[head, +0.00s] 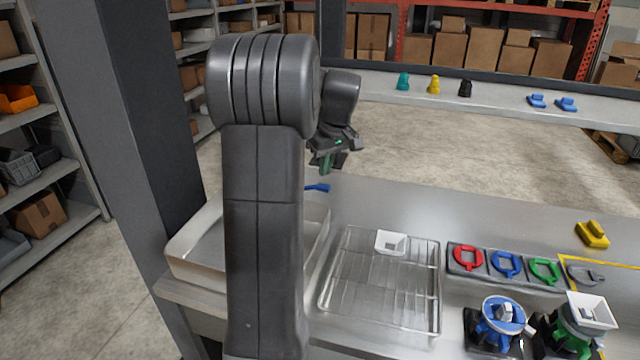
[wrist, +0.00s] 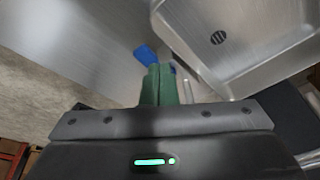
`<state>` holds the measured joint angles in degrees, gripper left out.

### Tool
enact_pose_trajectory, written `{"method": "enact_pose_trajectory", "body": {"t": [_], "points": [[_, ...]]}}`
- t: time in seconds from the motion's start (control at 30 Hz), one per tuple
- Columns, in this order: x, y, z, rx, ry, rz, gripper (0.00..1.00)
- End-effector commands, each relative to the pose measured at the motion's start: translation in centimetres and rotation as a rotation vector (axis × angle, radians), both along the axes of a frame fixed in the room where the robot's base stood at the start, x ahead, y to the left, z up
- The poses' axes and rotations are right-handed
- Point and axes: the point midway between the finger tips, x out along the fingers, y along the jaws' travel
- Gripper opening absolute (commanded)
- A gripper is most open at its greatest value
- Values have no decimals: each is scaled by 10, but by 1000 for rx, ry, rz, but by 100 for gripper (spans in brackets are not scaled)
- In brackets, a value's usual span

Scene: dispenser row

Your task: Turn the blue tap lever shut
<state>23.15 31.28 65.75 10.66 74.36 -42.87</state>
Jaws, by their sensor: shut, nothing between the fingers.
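The blue tap lever (head: 318,187) shows in the head view just right of my arm, above the bench by the sink. Part of the lever (wrist: 145,54) also shows in the wrist view, just beyond my fingertips and to their left. The rest of the tap is mostly hidden by my arm and fingers. My gripper (head: 326,164) is shut and empty, with its green fingers pointing down above the lever. In the wrist view the gripper (wrist: 164,72) is very near the lever; I cannot tell whether they touch.
A metal sink (head: 190,262) with a drain lies left, partly behind my arm. A wire rack (head: 375,300) holding a white piece (head: 391,242) stands right of it. Further right are a holder with red, blue and green rings (head: 506,264) and two dispensers (head: 500,318). Bench behind the rack is clear.

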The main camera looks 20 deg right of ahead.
Motion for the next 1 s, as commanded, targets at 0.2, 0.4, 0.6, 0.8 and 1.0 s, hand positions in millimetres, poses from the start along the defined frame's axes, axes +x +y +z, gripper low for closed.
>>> {"method": "enact_pose_trajectory", "body": {"t": [0.2,0.4,0.6,0.8,1.0], "points": [[-16,23,6,-55,19,-348,0],[-30,41,11,-87,-22,-652,0],[-41,57,17,-84,-95,-891,0],[-46,65,19,-70,-139,-1007,0],[-43,62,6,-69,-141,-1025,0]]}}
